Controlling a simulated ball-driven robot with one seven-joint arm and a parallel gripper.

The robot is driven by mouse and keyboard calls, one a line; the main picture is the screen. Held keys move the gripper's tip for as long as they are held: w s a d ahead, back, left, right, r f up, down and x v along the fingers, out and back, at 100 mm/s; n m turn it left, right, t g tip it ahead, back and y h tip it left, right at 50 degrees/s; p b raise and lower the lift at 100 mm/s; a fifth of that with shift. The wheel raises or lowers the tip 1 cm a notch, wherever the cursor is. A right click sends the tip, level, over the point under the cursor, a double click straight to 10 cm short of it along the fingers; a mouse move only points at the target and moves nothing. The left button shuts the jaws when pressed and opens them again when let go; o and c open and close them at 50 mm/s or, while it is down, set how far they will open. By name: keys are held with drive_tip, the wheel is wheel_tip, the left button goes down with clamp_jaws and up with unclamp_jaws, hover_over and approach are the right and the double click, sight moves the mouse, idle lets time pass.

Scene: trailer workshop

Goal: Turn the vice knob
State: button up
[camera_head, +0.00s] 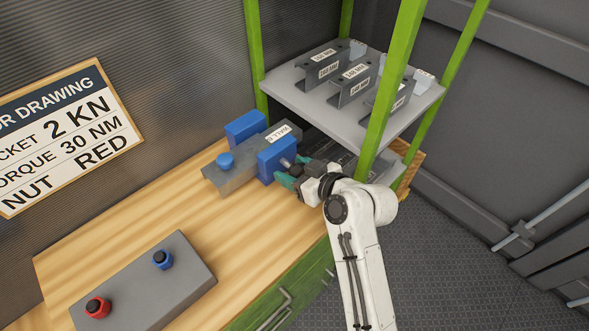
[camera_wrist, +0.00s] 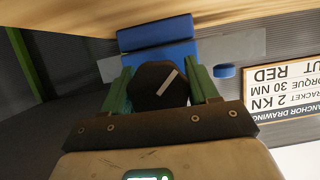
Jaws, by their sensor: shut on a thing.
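The vice has blue jaws (camera_head: 275,158) and a grey body with a "WALL" label, and sits at the far end of the wooden bench. Its blue jaws (camera_wrist: 157,58) also show in the wrist view, just beyond the knob. The vice knob (camera_wrist: 158,84) is dark and faceted or round, with one pale stripe lying diagonally across its face. My gripper (camera_head: 291,174) reaches it from the right, its green fingers on either side. In the wrist view my gripper (camera_wrist: 161,88) is shut on the knob. In the head view the fingers and wrist largely cover the knob.
A shelf (camera_head: 285,84) with labelled grey brackets stands beside the vice. Its green post (camera_head: 392,85) is close to my arm. A grey box with a red button (camera_head: 97,307) and a blue button (camera_head: 162,259) lies at the bench front. The bench middle is clear.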

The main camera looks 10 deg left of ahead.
drive_tip(key=shift+c, duration=0.5)
drive_tip(key=shift+m, duration=0.3)
drive_tip(key=shift+f+m+g+y, duration=0.1)
drive_tip(key=shift+m+g+y, duration=0.6)
drive_tip(key=shift+m, duration=0.5)
drive_tip(key=m+y, duration=0.1)
drive_tip(key=m, duration=0.1)
drive_tip(key=m+g+y, duration=0.1)
drive_tip(key=shift+m+g+b, duration=0.3)
drive_tip(key=shift+m+b, duration=0.05)
drive_tip(key=shift+m, duration=0.05)
drive_tip(key=o, duration=1)
drive_tip(key=shift+c, duration=0.2)
drive_tip(key=shift+d, duration=0.15)
